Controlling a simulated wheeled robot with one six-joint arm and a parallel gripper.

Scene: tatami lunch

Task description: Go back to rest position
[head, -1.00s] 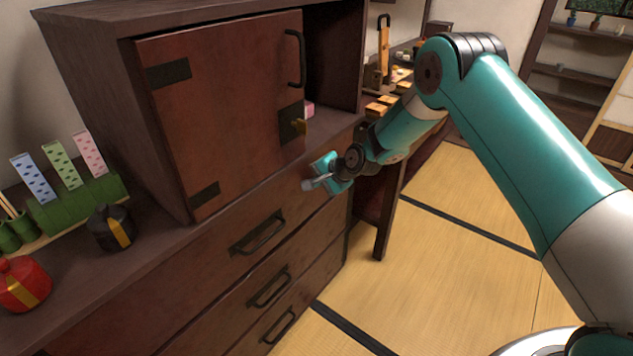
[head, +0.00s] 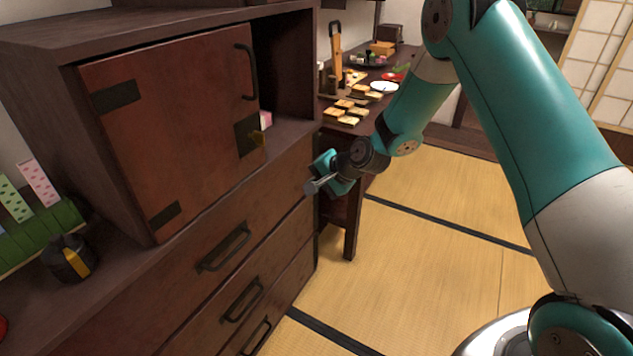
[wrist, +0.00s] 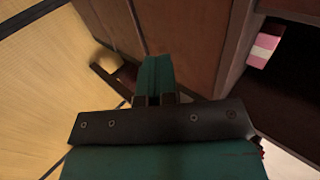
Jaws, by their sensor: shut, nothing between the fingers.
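My teal gripper (head: 314,187) is shut and empty. In the head view it hangs in front of the right end of the dark wooden cabinet (head: 215,222), just below the level of its top ledge. In the wrist view the shut fingers (wrist: 156,75) point toward brown wood panels. I cannot tell whether the fingers touch the wood; they look apart from it in the head view. My arm reaches in from the right side of the head view.
A cabinet door (head: 175,125) stands ajar beside a dark compartment holding a pink and white thing (wrist: 264,46). A low table (head: 352,130) with food lies behind my gripper. A black pot (head: 68,258) stands on the left ledge.

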